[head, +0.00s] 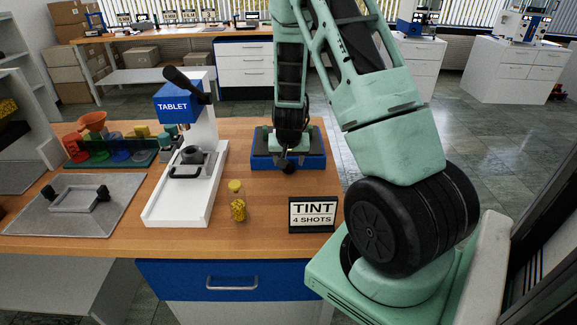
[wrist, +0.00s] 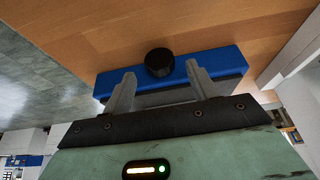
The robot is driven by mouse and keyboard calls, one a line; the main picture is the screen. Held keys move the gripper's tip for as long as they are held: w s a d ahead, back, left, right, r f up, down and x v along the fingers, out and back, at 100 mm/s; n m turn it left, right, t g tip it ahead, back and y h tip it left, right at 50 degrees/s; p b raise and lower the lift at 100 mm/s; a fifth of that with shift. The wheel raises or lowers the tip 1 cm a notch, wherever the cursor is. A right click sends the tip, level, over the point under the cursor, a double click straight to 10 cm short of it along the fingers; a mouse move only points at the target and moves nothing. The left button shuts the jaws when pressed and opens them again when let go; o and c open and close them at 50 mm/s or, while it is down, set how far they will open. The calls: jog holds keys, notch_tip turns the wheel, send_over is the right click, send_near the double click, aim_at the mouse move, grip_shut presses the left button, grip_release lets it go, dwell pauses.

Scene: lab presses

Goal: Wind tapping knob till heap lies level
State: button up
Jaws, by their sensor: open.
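The tapping device is a low blue box (head: 260,161) at the back right of the wooden bench; its blue front also shows in the wrist view (wrist: 222,62). A round black knob (wrist: 159,62) sits on that front. My gripper (head: 288,150) hangs over the box from above. In the wrist view my gripper (wrist: 160,75) is open, with its two grey fingers apart, one on each side of the knob. I see no clear contact between fingers and knob. No heap can be made out; my gripper and arm cover much of the top of the box.
A white press with a blue TABLET head (head: 172,103) stands left of the box. A grey tray (head: 115,222) and coloured containers are at left. Bare bench lies between vial and box.

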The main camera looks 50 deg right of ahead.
aim_at(291, 166)
jog(key=shift+x, duration=1.7)
jog(key=c, duration=1)
jog(key=shift+o, duration=0.2)
jog(key=shift+f+b, duration=0.25)
jog(key=shift+b, duration=0.55)
jog(key=t+b, duration=0.1)
jog(key=b, duration=0.1)
jog(key=shift+s+d+f+y+b, duration=0.1)
jog(key=shift+f+y+b, duration=0.05)
jog(key=shift+y+b, duration=0.2)
jog(key=shift+s+y+b, duration=0.1)
jog(key=shift+y+b, duration=0.15)
jog(key=shift+b, duration=0.6)
jog(key=t+b, duration=0.1)
jog(key=b, duration=0.1)
jog(key=shift+s+m+y+b, duration=0.15)
jog(key=shift+m+y+b, duration=0.15)
jog(key=shift+y+b, duration=0.1)
jog(key=shift+t+y+b, duration=0.35)
jog(key=shift+t+y, duration=0.05)
jog(key=shift+t, duration=0.3)
jog(key=shift+r, duration=0.25)
